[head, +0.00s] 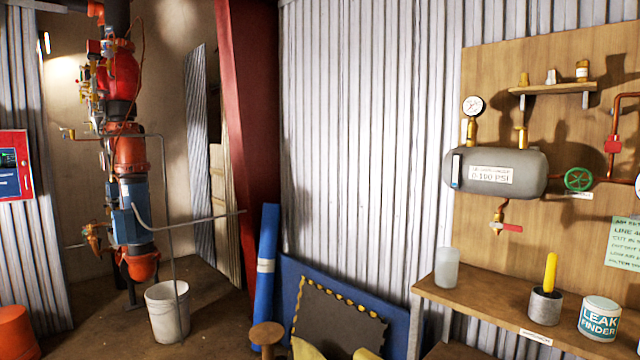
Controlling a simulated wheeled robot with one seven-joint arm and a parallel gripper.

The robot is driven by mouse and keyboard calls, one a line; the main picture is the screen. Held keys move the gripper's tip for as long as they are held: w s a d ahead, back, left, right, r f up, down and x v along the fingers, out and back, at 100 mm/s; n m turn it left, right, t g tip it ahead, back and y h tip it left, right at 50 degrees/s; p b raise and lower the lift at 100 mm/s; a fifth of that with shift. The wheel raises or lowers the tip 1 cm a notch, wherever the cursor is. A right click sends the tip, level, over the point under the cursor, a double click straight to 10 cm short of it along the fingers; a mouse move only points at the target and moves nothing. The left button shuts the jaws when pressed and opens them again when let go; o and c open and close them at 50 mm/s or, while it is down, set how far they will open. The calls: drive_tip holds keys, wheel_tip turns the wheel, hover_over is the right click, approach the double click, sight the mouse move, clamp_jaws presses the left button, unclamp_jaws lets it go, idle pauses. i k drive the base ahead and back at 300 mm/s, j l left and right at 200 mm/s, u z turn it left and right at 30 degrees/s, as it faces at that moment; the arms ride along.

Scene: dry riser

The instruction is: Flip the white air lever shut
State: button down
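I cannot make out a white air lever for certain in the head view. A grey air tank (497,172) is mounted on the wooden board at the right, with a pressure gauge (473,106) above it. A brass valve with a red lever (510,228) hangs below the tank. A green handwheel (578,179) is on the pipe to its right. A pale round thing (637,186) is cut off by the right edge. At the left stands the red and blue riser valve (128,150), with small fittings too small to read. My gripper is not in view.
A wooden bench (455,305) below the tank holds a clear cup (447,268), a grey pot with a yellow-handled tool (546,303) and a leak finder tub (599,319). A white bucket (167,311) stands by the riser. Blue panels (395,320) lean against the corrugated wall.

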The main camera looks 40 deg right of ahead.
sight(465, 121)
drive_tip(key=i+l+z, duration=0.1)
drive_tip(key=i+z, duration=0.25)
drive_tip(key=i+j+z, duration=0.1)
drive_tip(key=i+z, duration=0.25)
drive_tip(key=i, duration=0.2)
drive_tip(key=i+j+z, duration=0.15)
drive_tip(key=i+z, duration=0.25)
drive_tip(key=i, duration=0.1)
